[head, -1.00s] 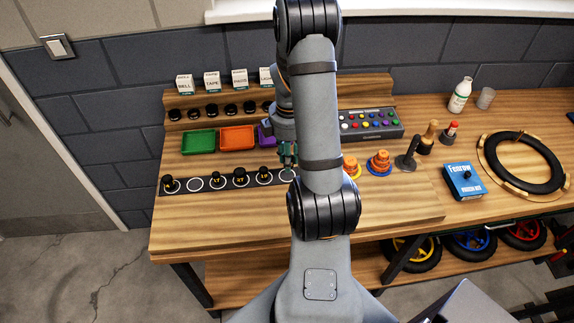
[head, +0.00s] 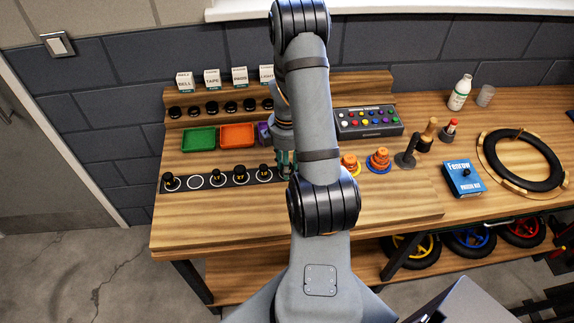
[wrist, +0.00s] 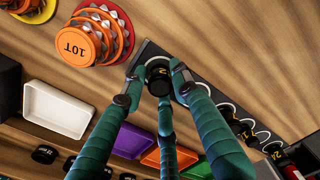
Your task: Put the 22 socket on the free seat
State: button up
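My gripper (wrist: 157,82) has green fingers with dark tips, low over the right end of the dark socket strip (head: 207,179). In the wrist view, a black socket (wrist: 158,74) stands between the fingertips, with part of a yellow number starting with 2 showing. The fingers look spread around it, apparently not closed on it. In the head view my gripper (head: 286,165) hides that socket. A bare white-ringed seat (head: 195,182) is second from the strip's left end. Other black sockets stand on the strip, one at the far left (head: 170,182) and several right of the bare seat (head: 240,174).
Green (head: 199,140) and orange (head: 237,137) trays lie behind the strip. A white tray (wrist: 58,108) and an orange stack marked 10T (wrist: 82,43) are near my gripper. A button panel (head: 369,122) stands behind. The front of the bench is clear.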

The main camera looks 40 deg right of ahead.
jog(key=shift+o, duration=1.1)
jog(key=shift+r, duration=0.25)
notch_tip(320, 180, up, 12)
jog(key=shift+b, duration=0.35)
jog(key=shift+f, duration=0.15)
notch_tip(320, 180, down, 12)
jog(key=shift+r+p, duration=0.25)
jog(key=shift+p, duration=0.3)
jog(key=shift+f, duration=0.1)
jog(key=shift+r+b, duration=0.4)
jog(key=shift+r, duration=1.05)
